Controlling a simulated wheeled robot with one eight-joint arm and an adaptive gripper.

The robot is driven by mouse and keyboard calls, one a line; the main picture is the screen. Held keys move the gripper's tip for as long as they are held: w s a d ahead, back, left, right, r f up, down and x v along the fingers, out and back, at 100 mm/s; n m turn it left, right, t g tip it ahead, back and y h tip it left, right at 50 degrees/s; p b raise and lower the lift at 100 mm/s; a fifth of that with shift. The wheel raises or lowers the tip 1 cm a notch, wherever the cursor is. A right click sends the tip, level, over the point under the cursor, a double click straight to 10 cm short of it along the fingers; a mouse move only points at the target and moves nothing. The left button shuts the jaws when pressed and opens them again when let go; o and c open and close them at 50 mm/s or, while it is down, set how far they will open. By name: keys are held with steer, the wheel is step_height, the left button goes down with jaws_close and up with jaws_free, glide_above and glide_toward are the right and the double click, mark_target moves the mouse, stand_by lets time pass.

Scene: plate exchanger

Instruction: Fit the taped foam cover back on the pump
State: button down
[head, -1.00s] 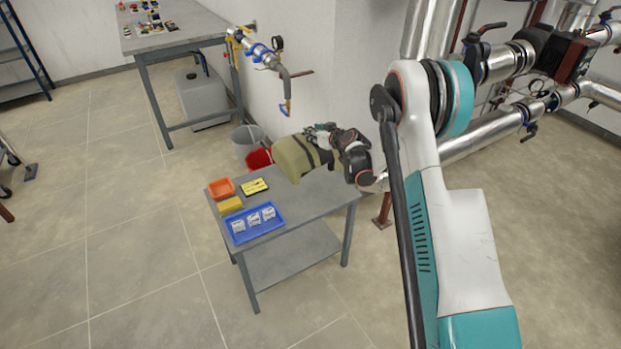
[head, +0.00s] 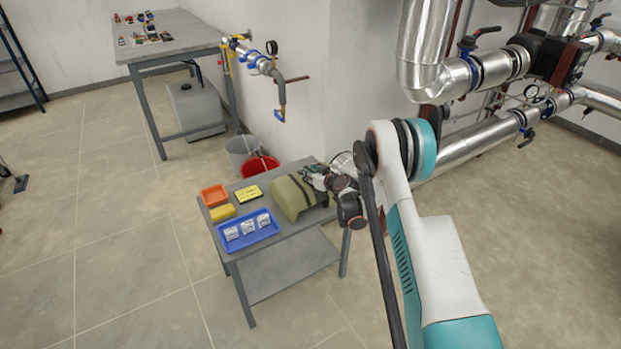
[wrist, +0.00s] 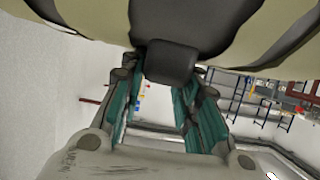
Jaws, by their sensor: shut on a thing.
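The foam cover (head: 289,198) is a curved olive-khaki shell with a dark band of tape. In the head view it is at the back right of the small grey table; I cannot tell whether it touches the top. My gripper (head: 315,178) is at its right end, shut on it. In the wrist view the cover (wrist: 75,17) fills the top, and my gripper (wrist: 168,66) closes on a dark piece at its middle. The pump (head: 573,62), dark with a red-brown part, sits bare in the pipework at the upper right.
The small table (head: 262,254) also bears a blue tray (head: 234,245) with white packets, an orange tray (head: 214,196), a yellow sponge (head: 222,212) and a yellow-black item (head: 249,193). Red (head: 262,167) and grey buckets stand behind. Silver pipes (head: 470,145) run at right.

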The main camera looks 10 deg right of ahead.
steer(key=shift+f, duration=0.6)
steer(key=c, duration=1.2)
jaws_free()
